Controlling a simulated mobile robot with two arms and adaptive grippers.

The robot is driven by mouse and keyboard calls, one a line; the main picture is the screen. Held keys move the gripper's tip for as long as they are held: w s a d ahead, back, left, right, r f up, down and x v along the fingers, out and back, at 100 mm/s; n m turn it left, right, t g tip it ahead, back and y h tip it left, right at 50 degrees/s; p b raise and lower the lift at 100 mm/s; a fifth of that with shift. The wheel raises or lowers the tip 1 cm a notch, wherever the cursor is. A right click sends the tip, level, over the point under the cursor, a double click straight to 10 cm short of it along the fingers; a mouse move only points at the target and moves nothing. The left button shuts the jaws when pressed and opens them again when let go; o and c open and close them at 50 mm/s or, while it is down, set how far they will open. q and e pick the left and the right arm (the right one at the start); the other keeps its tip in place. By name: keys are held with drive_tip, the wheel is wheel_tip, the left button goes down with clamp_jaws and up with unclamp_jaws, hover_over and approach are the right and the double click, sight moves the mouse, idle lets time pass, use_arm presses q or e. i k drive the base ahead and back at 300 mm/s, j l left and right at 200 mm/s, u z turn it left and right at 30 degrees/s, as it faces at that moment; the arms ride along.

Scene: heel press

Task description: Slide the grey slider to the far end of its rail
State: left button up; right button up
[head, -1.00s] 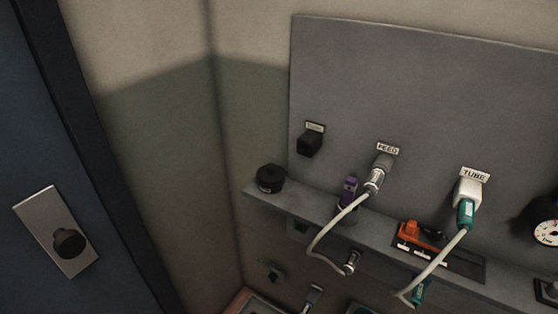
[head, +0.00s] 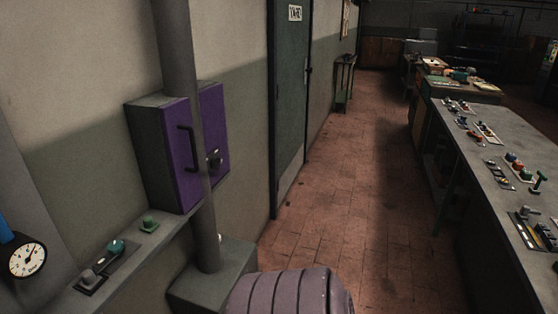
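No thing in the head view can be named for sure as the grey slider on its rail. A dark plate (head: 107,263) on the narrow ledge at lower left carries a small grey block (head: 88,278) at its near end and a teal knob (head: 116,246) towards its far end. Whether the grey block is the slider is too small to tell. Several small control panels (head: 522,182) lie on the long bench at right, also too small to read. Neither of my grippers is in view.
A purple-fronted box (head: 175,160) hangs on the left wall behind a grey vertical pipe (head: 183,70). A ribbed mauve drum-like body (head: 290,294) stands at bottom centre. A gauge (head: 27,260) is at far left. The tiled floor (head: 345,185) between wall and bench (head: 490,135) is clear.

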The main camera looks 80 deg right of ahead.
sight(522, 214)
drive_tip(key=z, duration=4.35)
drive_tip(key=i+j+z, duration=0.1)
drive_tip(key=z, duration=0.3)
drive_tip(key=i+j+z, duration=0.15)
drive_tip(key=z, duration=0.25)
